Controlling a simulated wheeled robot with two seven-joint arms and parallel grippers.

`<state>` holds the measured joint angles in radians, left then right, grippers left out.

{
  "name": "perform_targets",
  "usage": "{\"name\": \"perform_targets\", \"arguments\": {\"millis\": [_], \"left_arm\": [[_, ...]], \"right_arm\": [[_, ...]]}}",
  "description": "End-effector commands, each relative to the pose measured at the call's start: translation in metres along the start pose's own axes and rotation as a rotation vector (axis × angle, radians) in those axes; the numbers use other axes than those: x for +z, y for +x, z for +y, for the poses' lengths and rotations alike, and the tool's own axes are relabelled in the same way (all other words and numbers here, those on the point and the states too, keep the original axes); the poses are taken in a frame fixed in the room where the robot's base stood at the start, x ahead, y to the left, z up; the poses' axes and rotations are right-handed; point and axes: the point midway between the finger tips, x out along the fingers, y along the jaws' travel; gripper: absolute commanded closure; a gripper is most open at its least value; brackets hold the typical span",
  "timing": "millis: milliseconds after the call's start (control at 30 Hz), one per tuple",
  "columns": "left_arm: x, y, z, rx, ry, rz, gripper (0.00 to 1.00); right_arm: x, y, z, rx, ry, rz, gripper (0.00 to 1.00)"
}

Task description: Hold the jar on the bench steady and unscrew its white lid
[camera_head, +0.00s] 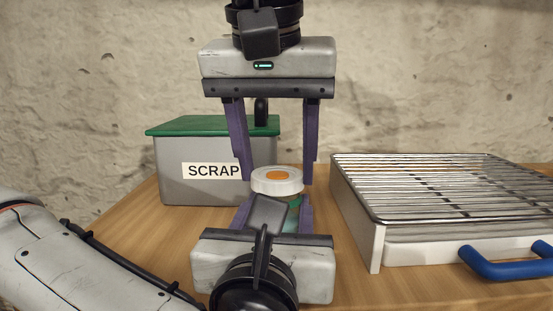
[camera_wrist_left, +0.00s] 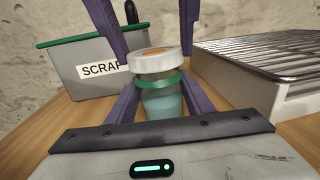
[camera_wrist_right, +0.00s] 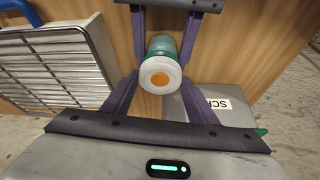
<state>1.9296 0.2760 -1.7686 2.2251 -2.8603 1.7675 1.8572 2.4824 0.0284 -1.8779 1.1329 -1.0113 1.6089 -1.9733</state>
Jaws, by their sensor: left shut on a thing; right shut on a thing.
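The jar (camera_wrist_left: 162,101) stands upright on the wooden bench, with a teal body and a green band near its neck. Its white lid (camera_head: 262,186), with an orange disc on top, sits on the jar; it also shows in the right wrist view (camera_wrist_right: 150,66). My left gripper (camera_head: 275,210) comes from the near side and is shut on the jar's body below the lid. My right gripper (camera_head: 279,181) points down from above and is shut on the lid, a finger on either side. The left gripper hides most of the jar's body in the head view.
A grey bin (camera_head: 174,180) with a green cover and a SCRAP label stands behind left. A metal wire rack (camera_head: 440,185) on a white tray with a blue handle (camera_head: 510,264) stands at right. Bare bench (camera_head: 135,235) shows at left.

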Motion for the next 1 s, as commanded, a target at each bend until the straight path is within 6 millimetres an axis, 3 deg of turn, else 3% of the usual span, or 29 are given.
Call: {"name": "perform_targets", "arguments": {"millis": [400, 767, 1000], "left_arm": [[-0.0007, 0.0002, 0.0004, 0.001, 0.000, 0.002, 0.80], [-0.0009, 0.0003, 0.0007, 0.002, 0.001, 0.002, 0.80], [-0.0008, 0.0003, 0.0008, 0.002, 0.001, 0.002, 0.80]], "right_arm": [[-0.0004, 0.0006, 0.0041, -0.151, -0.363, -0.002, 0.74], [-0.0007, 0.0015, 0.0051, -0.175, -0.417, -0.005, 0.74], [-0.0025, 0.0019, 0.0074, -0.288, -0.688, -0.005, 0.74]]}}
